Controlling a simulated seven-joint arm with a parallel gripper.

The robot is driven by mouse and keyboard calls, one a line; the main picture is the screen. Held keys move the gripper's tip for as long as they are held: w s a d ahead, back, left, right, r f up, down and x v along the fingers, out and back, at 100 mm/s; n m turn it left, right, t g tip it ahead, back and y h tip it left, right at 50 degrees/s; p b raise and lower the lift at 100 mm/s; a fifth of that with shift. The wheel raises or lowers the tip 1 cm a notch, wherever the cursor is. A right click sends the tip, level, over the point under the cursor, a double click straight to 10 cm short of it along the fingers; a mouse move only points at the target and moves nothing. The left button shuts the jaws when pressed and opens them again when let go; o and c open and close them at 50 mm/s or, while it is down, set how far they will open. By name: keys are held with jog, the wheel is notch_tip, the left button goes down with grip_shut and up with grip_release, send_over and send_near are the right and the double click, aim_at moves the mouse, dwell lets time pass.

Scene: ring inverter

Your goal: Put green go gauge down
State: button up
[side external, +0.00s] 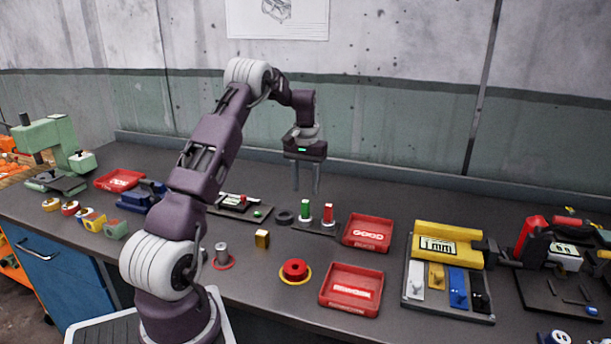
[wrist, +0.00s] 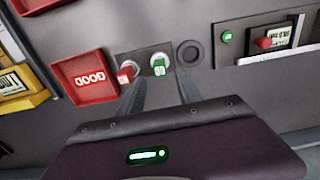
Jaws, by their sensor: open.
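The green go gauge (side external: 305,209) stands upright on a small dark holder plate (side external: 318,230). The red gauge (side external: 328,213) stands upright just to its right. In the wrist view the green gauge (wrist: 158,67) sits beside the red gauge (wrist: 126,74). My gripper (side external: 306,191) points down, open and empty, above the green gauge. In the wrist view the fingers of my gripper (wrist: 156,84) are spread, with the green gauge showing beyond and between their tips. Nothing is held.
A dark ring (side external: 285,217) lies left of the holder. A red GOOD tray (side external: 367,233) stands to the right, with another red tray (side external: 352,289) in front.

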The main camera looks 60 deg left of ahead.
aim_at(306, 201)
jog(key=s+d+r+m+t, duration=0.2)
jog(key=d+r+m, duration=0.1)
jog(key=d+r, duration=1.5)
jog(key=s+d+r+m+t, duration=0.1)
jog(key=s+d+m+t, duration=0.25)
jog(key=s+d, duration=1.15)
jog(key=s+d+f+m, duration=0.2)
jog(key=s+d+f, duration=0.1)
jog(key=s, duration=0.3)
jog(key=shift+s+d+f, duration=0.2)
jog(key=shift+s+d, duration=0.05)
jog(key=shift+d, duration=0.55)
